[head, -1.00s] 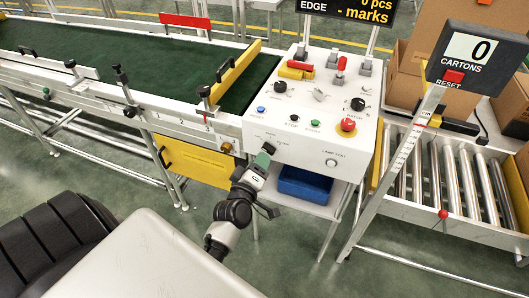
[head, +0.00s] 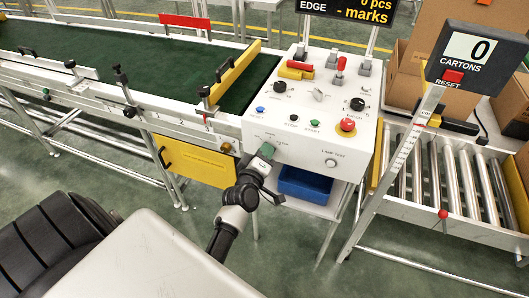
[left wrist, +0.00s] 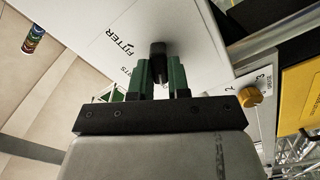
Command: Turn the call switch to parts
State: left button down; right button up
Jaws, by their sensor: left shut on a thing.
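The call switch is a small black knob (left wrist: 158,48) on the white front face of the control box (head: 290,146). In the left wrist view the word FITTER is printed to the left of the knob, and a partly covered word ending in TS shows lower, beside the fingers. My left gripper (left wrist: 161,68) has green fingers, one on each side of the knob, and is shut on it. In the head view the left gripper (head: 266,151) is at the lower left of that face and hides the knob. Which label the knob points to is unclear. My right gripper is not in view.
The box top holds several knobs, buttons and a red emergency button (head: 347,125). A LAMP TEST button (head: 330,163) is to the right on the front face. A yellow panel (head: 195,162) is left of the gripper, and a blue bin (head: 304,184) sits below the box.

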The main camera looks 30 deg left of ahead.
pick_arm(q)
jog(key=shift+d+r+m+p, duration=0.1)
jog(key=shift+m+p, duration=1.7)
jog(key=shift+m, duration=1.1)
jog(key=shift+d+m+p, duration=0.1)
jog(key=shift+m+p, duration=1.7)
jog(key=shift+m, duration=1.1)
jog(key=c, duration=1.1)
grip_release()
jog(key=v, duration=1)
jog(key=shift+s, duration=0.4)
